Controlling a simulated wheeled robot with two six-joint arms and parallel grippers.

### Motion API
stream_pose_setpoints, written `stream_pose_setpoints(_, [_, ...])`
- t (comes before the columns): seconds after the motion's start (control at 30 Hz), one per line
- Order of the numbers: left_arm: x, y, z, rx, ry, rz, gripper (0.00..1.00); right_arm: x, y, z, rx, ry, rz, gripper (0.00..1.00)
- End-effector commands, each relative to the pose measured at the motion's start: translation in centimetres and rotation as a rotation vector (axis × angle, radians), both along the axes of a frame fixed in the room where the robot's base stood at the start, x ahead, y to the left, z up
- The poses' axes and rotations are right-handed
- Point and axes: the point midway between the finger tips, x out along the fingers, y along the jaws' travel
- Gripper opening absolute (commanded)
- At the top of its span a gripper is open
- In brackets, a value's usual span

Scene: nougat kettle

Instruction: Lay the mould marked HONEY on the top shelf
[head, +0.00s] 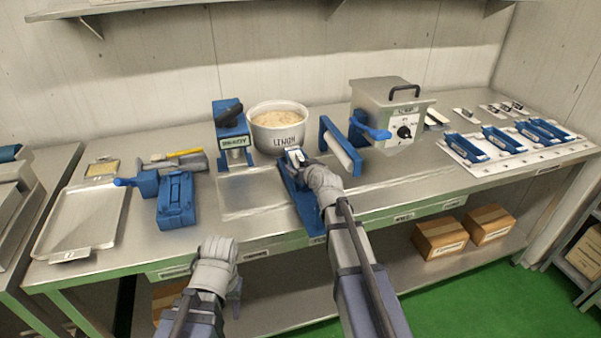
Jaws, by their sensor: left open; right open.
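Several blue moulds with white labels lie on a white board (487,165) at the right of the bench; one is the near-left blue mould (466,148). Their labels are too small to read, so I cannot tell which is HONEY. A long blue piece (306,205) lies at the bench's middle, partly hidden by my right arm. My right gripper (296,158) is open over its far end; I cannot tell whether they touch. My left gripper (236,292) is open, low in front of the bench edge, largely hidden by its wrist. Shelf undersides show at the top left (105,10) and top right.
A white tub (279,128) marked LIMON and a blue READY stand (232,135) are behind my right gripper. A blue-framed roller (340,146) and a metal box (391,108) stand to the right. A metal tray (82,222) and blue block (176,202) are left.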

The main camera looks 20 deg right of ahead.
Motion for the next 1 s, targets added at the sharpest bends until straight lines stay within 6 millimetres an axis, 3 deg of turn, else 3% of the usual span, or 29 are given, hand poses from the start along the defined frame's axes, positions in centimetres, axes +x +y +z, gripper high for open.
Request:
stream_pose_setpoints(0.17, [0.0, 0.0, 0.07, 0.0, 0.0, 0.0, 0.45, -0.08, 0.02, 0.08, 0.0, 0.0, 0.0, 0.99])
stream_pose_setpoints(1.0, [0.0, -0.01, 0.07, 0.0, 0.0, 0.0, 0.45, -0.1, 0.0, 0.07, -0.001, 0.0, 0.0, 0.04])
